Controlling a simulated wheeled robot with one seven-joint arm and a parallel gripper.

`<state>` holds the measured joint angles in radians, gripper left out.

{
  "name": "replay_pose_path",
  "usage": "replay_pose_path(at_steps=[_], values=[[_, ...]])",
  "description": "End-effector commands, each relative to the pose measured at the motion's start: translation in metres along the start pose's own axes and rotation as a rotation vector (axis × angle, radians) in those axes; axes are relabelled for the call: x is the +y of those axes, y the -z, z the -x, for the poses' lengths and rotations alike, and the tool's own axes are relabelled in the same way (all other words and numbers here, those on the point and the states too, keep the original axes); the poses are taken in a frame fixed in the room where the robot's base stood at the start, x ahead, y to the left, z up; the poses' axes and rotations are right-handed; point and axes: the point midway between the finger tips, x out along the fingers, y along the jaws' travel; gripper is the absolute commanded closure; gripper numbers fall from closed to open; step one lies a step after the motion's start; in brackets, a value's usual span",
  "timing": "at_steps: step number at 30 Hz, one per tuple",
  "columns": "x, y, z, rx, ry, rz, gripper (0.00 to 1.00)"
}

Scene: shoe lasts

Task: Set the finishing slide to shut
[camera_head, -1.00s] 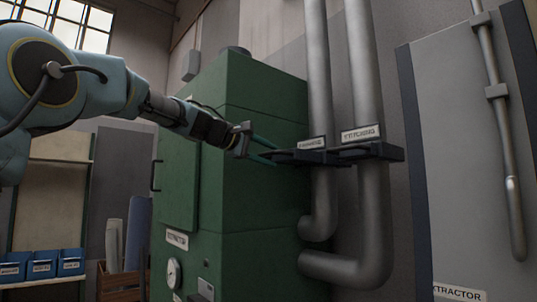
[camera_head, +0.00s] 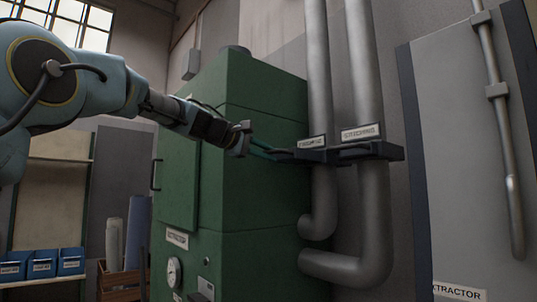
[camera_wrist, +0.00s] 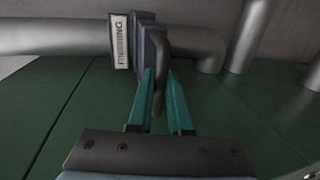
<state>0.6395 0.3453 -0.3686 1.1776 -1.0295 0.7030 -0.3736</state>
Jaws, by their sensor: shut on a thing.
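The finishing slide (camera_head: 311,155) is a dark block on the left grey pipe, under a white label (camera_head: 311,142). It also shows in the wrist view (camera_wrist: 151,45), with its white label turned on its side. Its grey bar-like handle (camera_wrist: 161,75) lies between the green fingers. My gripper (camera_head: 282,154) reaches in from the left and is shut on this handle; it also shows in the wrist view (camera_wrist: 161,84). How far the plate sits inside the pipe is hidden.
A second dark slide (camera_head: 375,151), labelled STITCHING, sits on the right pipe close beside. The green extractor cabinet (camera_head: 255,190) stands directly below and behind my gripper. A grey panel (camera_head: 450,150) stands at the right. Blue bins (camera_head: 40,265) are at the lower left.

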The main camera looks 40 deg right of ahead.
Motion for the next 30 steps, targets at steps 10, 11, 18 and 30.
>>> replay_pose_path(at_steps=[10, 11, 18, 30], values=[[-0.001, 0.0, 0.0, 0.0, 0.001, 0.0, 1.0], [-0.001, 0.0, 0.0, 0.0, 0.001, 0.0, 1.0], [-0.001, 0.0, 0.0, 0.0, 0.002, 0.0, 1.0], [0.017, 0.0, -0.051, -0.003, 0.002, 0.004, 1.0]])
